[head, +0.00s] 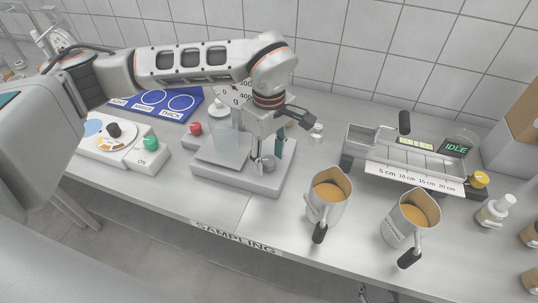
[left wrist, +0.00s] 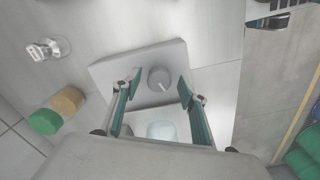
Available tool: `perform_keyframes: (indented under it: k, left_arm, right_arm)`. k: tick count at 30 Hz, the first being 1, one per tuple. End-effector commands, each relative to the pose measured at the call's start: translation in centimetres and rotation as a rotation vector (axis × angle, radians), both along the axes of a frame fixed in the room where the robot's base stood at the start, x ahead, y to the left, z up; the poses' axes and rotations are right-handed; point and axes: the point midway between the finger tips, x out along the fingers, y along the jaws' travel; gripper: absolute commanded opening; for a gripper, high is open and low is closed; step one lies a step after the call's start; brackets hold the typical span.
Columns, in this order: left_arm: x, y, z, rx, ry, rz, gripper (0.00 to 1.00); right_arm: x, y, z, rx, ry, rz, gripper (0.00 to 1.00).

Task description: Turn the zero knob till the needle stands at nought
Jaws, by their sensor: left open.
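The grey zero knob (head: 268,162) is at the right of the scale's base. In the left wrist view the knob (left wrist: 158,79) is round with a white mark. My left gripper (head: 267,152) points down over the knob. In the left wrist view its open fingers (left wrist: 159,84) stand either side of the knob, with gaps. My right gripper is out of view.
Two metal jugs (head: 327,196) (head: 412,216) of amber liquid stand to the right of the scale. A flow trough with an IDLE display (head: 456,149) is behind them. A control box with a green button (head: 151,142) and a blue mat (head: 180,103) lie left.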

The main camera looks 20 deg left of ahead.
Motion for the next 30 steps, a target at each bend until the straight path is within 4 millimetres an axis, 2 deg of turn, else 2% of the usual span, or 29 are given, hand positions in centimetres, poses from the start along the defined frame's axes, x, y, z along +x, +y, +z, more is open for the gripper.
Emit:
perform_keyframes:
  k: [9,10,14,15,23,30]
  left_arm:
    - [0.0,0.0,-0.4,0.000,-0.001,-0.001,0.42]
    - [0.0,0.0,-0.4,0.000,-0.001,-0.001,0.40]
    - [0.0,0.0,-0.4,0.000,-0.001,-0.001,0.06]
    - [0.0,0.0,-0.4,0.000,-0.001,-0.001,0.04]
    - [0.0,0.0,-0.4,0.000,-0.001,0.012,0.04]
    - [0.1,0.0,-0.5,0.000,-0.002,0.105,0.04]
  right_arm:
    - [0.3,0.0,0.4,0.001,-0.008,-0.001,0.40]
    - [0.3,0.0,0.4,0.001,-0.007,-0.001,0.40]
    - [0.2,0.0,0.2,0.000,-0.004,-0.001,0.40]
    - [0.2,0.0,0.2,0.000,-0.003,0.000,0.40]
    - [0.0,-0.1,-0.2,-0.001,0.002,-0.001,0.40]
    - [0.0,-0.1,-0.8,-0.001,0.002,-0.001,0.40]
